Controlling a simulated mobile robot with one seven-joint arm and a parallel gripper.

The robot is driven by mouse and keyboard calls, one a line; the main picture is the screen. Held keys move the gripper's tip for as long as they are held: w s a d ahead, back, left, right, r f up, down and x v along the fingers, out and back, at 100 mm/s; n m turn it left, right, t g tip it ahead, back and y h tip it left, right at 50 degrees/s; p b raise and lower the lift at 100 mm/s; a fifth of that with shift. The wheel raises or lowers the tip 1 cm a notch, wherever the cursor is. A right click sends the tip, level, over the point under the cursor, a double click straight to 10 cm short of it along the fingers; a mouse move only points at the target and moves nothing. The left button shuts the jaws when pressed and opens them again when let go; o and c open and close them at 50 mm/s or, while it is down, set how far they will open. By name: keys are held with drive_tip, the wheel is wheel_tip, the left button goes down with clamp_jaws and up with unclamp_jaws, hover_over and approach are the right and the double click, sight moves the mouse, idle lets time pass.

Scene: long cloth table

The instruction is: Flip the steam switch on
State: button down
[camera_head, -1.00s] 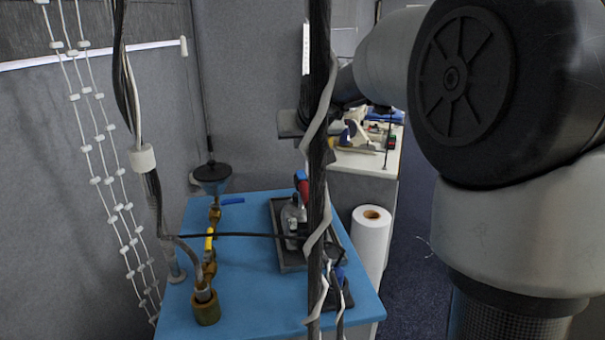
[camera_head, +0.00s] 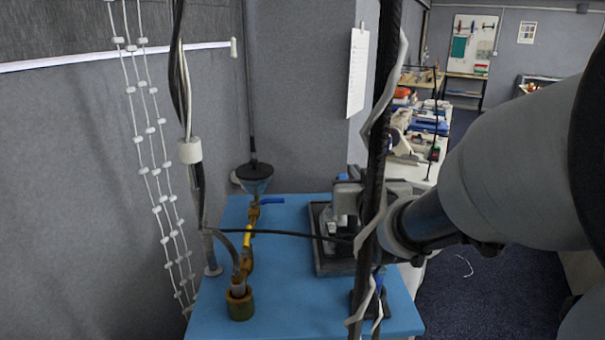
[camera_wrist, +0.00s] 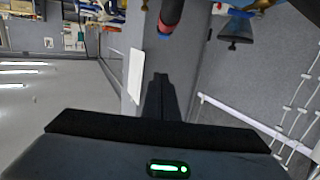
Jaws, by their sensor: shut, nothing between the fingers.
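A brass pipe run (camera_head: 247,262) stands on the blue table (camera_head: 290,310), with a blue lever (camera_head: 270,201) near its top and a yellow part (camera_head: 248,235) lower down. I cannot tell which part is the steam switch. My gripper (camera_head: 346,196) is shut and empty, over the black tray (camera_head: 322,258) to the right of the pipe. It hides most of the red-and-blue-handled iron in the tray. In the wrist view my shut fingers (camera_wrist: 160,85) point toward a red-and-blue handle (camera_wrist: 171,14); contact cannot be told.
A dark funnel (camera_head: 254,178) sits at the back of the table and shows in the wrist view (camera_wrist: 235,32). A black cable (camera_head: 290,234) crosses above the table. A cable-wrapped post (camera_head: 381,130) stands in front of the arm. White beaded cords (camera_head: 160,185) hang at left.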

drive_tip(key=w, duration=0.3)
drive_tip(key=w+p, duration=0.1)
drive_tip(key=w, duration=0.2)
drive_tip(key=w+f, duration=0.1)
drive_tip(key=w, duration=0.2)
drive_tip(key=shift+w+f, duration=0.1)
drive_tip(key=shift+w, duration=0.3)
drive_tip(key=f, duration=0.2)
drive_tip(key=shift+w+f, duration=0.25)
drive_tip(key=shift+f, duration=0.75)
drive_tip(key=shift+w+f+b, duration=0.2)
drive_tip(key=shift+f+b, duration=0.4)
drive_tip(key=shift+b, duration=0.55)
drive_tip(key=shift+r+p, duration=0.5)
drive_tip(key=shift+r, duration=0.05)
drive_tip(key=r+p, duration=0.1)
drive_tip(key=r, duration=0.3)
drive_tip(key=shift+w+r, duration=0.2)
drive_tip(key=s+r, duration=0.1)
drive_tip(key=s, duration=0.5)
drive_tip(key=s+r+b, duration=0.1)
drive_tip(key=s, duration=0.2)
drive_tip(key=shift+s+r, duration=0.15)
drive_tip(key=shift+r, duration=0.2)
